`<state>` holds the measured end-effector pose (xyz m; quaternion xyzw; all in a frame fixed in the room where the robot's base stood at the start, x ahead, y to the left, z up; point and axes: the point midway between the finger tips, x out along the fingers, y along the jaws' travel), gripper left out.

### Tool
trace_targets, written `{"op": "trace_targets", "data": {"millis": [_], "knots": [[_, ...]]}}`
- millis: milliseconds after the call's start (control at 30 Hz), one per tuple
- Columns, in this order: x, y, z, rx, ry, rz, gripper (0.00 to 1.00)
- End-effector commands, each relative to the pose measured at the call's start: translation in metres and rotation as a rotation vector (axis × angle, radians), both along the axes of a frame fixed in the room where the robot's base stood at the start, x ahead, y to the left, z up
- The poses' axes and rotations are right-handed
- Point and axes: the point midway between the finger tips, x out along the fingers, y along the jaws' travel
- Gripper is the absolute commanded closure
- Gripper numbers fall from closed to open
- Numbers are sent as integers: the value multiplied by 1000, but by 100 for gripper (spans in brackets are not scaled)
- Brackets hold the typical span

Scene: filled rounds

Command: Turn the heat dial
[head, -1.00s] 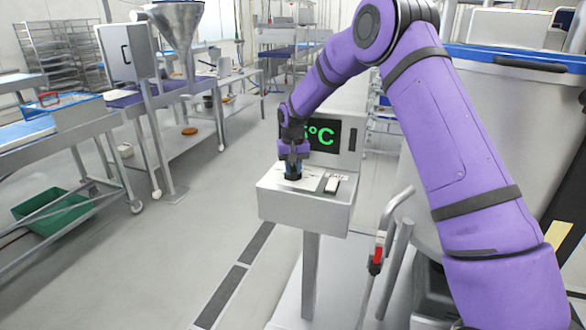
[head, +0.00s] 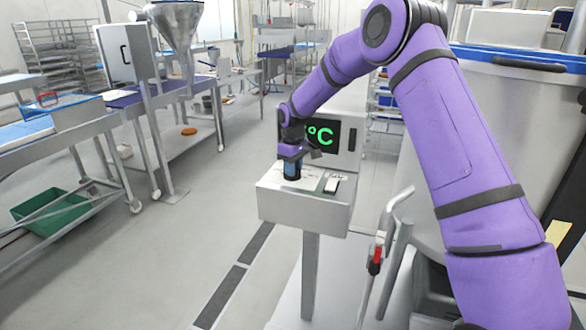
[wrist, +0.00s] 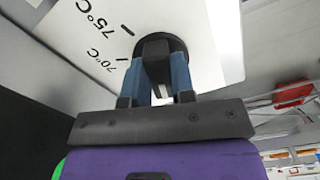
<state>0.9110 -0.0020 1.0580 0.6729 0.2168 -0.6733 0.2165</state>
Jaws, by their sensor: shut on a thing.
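The heat dial (wrist: 154,48) is a dark round knob with a raised grip bar. It sits on a white plate (wrist: 92,25) marked 70°C and 75°C with short tick lines. In the wrist view my gripper (wrist: 160,75) has its two blue fingers on either side of the grip bar, shut on it. In the head view my gripper (head: 292,170) points down onto the top of the grey control stand (head: 305,203) and mostly hides the dial. The stand's screen (head: 322,135) shows green "°C"; my arm hides the digits.
A small light-topped switch (head: 333,185) sits on the panel right of my gripper. A large steel vat (head: 500,100) with a blue rim stands at the right. A pipe with a red handle (head: 376,262) is in front.

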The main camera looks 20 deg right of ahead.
Motion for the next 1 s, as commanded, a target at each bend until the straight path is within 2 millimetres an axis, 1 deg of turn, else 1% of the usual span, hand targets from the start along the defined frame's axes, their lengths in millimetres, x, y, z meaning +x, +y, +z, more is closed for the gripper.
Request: {"op": "trace_targets", "data": {"millis": [267, 700, 733, 767, 800, 833, 1000], "knots": [[0, -1, 0, -1, -1, 66, 100], [1, -1, 0, 0, -1, 74, 100], [1, -1, 0, 0, -1, 74, 70], [1, -1, 0, 0, -1, 74, 63], [0, -1, 0, 0, -1, 74, 54], [0, -1, 0, 0, -1, 74, 51], [0, 0, 0, -1, -1, 73, 51]]}}
